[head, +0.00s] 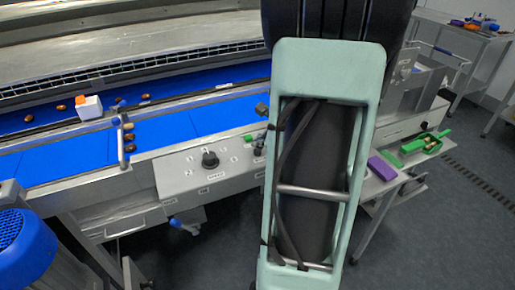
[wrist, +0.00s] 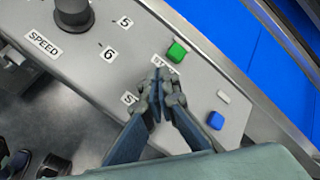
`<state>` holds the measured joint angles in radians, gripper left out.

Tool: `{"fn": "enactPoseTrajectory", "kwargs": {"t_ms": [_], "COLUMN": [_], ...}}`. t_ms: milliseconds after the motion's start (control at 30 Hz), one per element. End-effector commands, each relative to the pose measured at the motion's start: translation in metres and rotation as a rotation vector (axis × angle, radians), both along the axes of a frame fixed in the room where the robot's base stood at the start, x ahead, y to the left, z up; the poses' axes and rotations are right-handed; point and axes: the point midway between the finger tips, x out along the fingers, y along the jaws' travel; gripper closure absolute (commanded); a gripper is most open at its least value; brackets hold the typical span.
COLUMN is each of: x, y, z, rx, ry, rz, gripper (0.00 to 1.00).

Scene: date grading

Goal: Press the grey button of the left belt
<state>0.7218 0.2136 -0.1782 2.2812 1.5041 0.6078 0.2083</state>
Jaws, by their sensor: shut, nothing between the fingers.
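The control panel (head: 180,172) of the blue belt (head: 60,160) carries a black speed knob (head: 210,160), which also shows in the wrist view (wrist: 73,12). In the wrist view a green button (wrist: 177,52) lies just beyond my fingertips and a blue button (wrist: 215,120) lies to their right. My gripper (wrist: 162,88) is shut and empty, its fingertips over the panel between two partly covered labels that begin "ST". No grey button shows clearly; the fingers hide that patch of panel. I cannot tell whether the fingertips touch anything.
A white box with an orange top (head: 88,105) and several brown dates lie on the belts. A metal rail (head: 120,142) crosses the near belt. My arm covers the middle right. A green tray (head: 425,143) and a purple block (head: 382,168) sit on a right-hand shelf.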

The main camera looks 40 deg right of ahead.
Motion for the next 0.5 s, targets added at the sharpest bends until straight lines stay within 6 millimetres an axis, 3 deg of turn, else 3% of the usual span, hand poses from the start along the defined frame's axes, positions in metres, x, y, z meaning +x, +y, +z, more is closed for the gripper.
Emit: {"fn": "enactPoseTrajectory", "kwargs": {"t_ms": [500], "x": [0.0006], "y": [0.0001], "z": [0.0118], "rx": [0.000], "ry": [-0.001], "rz": [0.000], "gripper": [1.00]}}
